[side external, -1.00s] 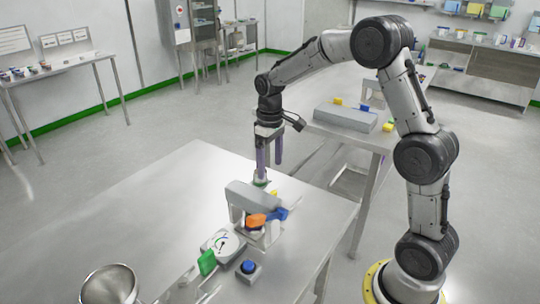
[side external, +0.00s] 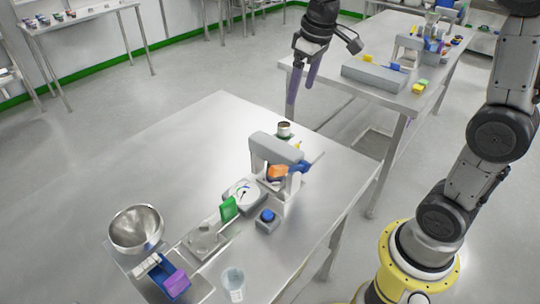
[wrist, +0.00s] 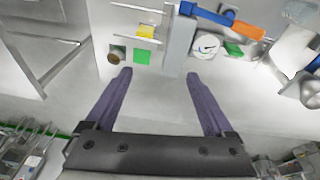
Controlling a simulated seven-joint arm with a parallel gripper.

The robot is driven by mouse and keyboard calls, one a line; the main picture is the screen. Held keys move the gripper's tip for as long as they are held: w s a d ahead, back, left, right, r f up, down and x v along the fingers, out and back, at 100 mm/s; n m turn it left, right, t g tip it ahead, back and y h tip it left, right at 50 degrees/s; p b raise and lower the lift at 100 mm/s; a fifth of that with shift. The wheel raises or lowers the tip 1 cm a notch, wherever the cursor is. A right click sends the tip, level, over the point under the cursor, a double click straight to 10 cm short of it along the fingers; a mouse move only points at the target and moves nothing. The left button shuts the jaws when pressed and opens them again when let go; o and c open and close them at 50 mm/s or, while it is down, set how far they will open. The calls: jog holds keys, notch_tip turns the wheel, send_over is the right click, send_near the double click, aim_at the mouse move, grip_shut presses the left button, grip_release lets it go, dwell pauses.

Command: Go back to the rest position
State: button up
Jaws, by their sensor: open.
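My gripper (side external: 301,98) is raised above the far end of the steel table (side external: 150,155). Its two purple fingers are apart with nothing between them, as the wrist view (wrist: 158,74) also shows. A small round pot (side external: 284,130) stands upright on the table below it, apart from the fingers. In the wrist view the pot (wrist: 117,54) lies left of the fingertips, near a green square (wrist: 141,56) and a yellow block (wrist: 146,31).
A grey press-like device (side external: 277,147) with orange and blue parts stands beside the pot. Nearer are a dial (side external: 241,195), a blue button (side external: 267,216), a steel bowl (side external: 136,228) and a clear cup (side external: 233,283). The table's left side is bare. A second bench (side external: 440,75) stands behind.

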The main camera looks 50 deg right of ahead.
jog(key=s+a+r+t, duration=0.1)
jog(key=s+a+r, duration=0.2)
jog(key=s, duration=0.3)
jog(key=s+a+f+t, duration=0.1)
jog(key=s+f, duration=0.1)
jog(key=s, duration=0.5)
jog(key=s+a+f+m+t, duration=0.1)
jog(key=s+f, duration=0.2)
jog(key=s, duration=0.4)
jog(key=shift+s+a, duration=0.3)
